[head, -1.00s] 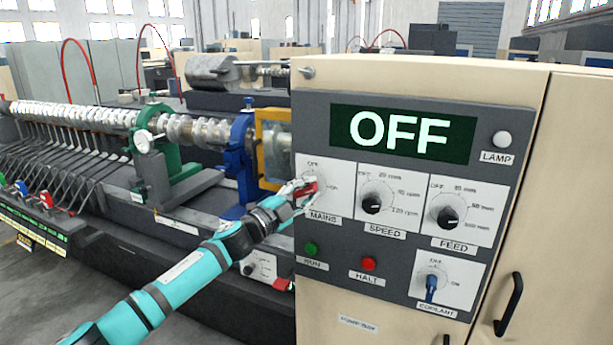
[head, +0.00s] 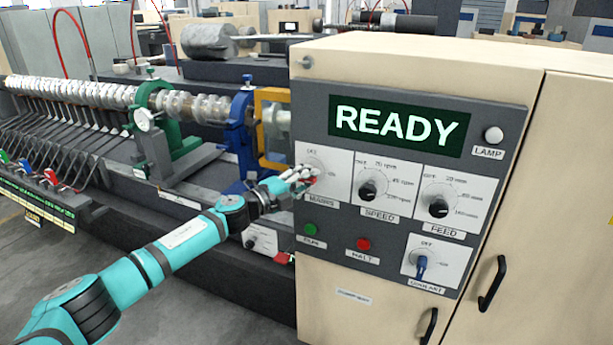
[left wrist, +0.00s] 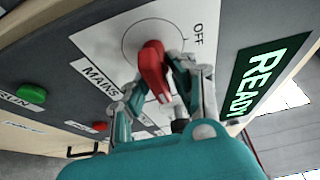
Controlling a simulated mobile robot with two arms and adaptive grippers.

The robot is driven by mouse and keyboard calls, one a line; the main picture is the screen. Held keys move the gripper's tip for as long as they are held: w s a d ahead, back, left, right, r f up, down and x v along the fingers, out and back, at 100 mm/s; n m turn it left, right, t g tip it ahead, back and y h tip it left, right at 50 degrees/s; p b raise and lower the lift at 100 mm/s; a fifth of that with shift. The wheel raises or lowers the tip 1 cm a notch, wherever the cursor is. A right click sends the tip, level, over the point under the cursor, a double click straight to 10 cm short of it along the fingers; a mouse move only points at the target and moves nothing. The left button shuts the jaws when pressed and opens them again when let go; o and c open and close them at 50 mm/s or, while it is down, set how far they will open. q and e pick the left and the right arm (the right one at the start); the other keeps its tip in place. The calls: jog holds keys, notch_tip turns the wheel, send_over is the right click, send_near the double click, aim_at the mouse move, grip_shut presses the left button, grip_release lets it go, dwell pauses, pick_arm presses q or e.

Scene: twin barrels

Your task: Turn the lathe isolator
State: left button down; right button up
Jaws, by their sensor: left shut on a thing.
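The mains isolator is a red knob on a white plate marked OFF and MAINS (head: 320,201), at the upper left of the lathe's grey control panel. In the left wrist view the red knob (left wrist: 154,70) sits between the fingers of my left gripper (left wrist: 172,75), which is shut on it. In the head view my left gripper (head: 309,179) covers most of the knob. The display (head: 400,126) above reads READY in white on dark green. My right gripper is not in view.
The panel also carries a speed knob (head: 369,190), a feed knob (head: 438,207), a blue coolant switch (head: 421,266), a green button (head: 310,229), a red halt button (head: 363,244) and a lamp (head: 493,135). The lathe bed lies to the left. A black door handle (head: 491,283) stands out at right.

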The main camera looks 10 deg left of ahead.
pick_arm(q)
jog(key=shift+f, duration=0.35)
jog(key=c, duration=1.3)
grip_release()
jog(key=shift+c, duration=0.2)
jog(key=shift+o, duration=0.3)
jog(key=shift+r, duration=0.1)
jog(key=v, duration=1.2)
jog(key=shift+a, duration=0.1)
